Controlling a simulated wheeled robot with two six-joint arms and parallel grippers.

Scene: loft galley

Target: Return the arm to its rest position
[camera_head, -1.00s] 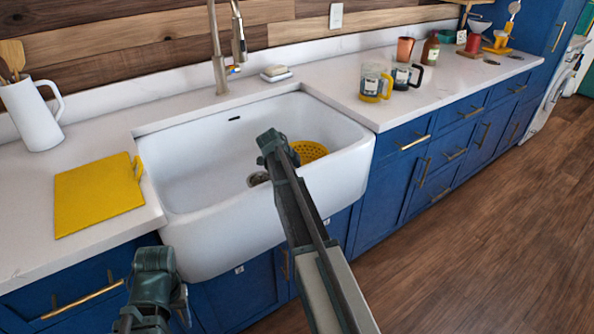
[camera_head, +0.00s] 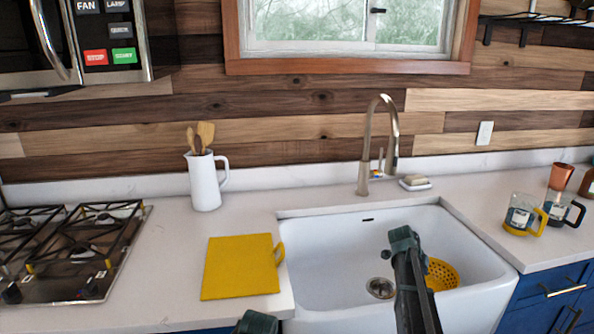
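My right arm reaches up from the bottom edge, and its dark green end (camera_head: 402,240) is over the white sink (camera_head: 330,260). Its fingers cannot be made out. Only a small dark green piece of my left arm (camera_head: 257,322) shows at the bottom edge, below the yellow cutting board; its gripper is not visible. A yellow strainer (camera_head: 443,274) sits in the sink, partly hidden behind my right arm.
A yellow cutting board (camera_head: 240,266) lies left of the sink. A white pitcher with utensils (camera_head: 205,185) stands behind it. A gas stove (camera_head: 70,250) is at the left. A tall faucet (camera_head: 366,150) and glass mugs (camera_head: 521,214) stand around the sink.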

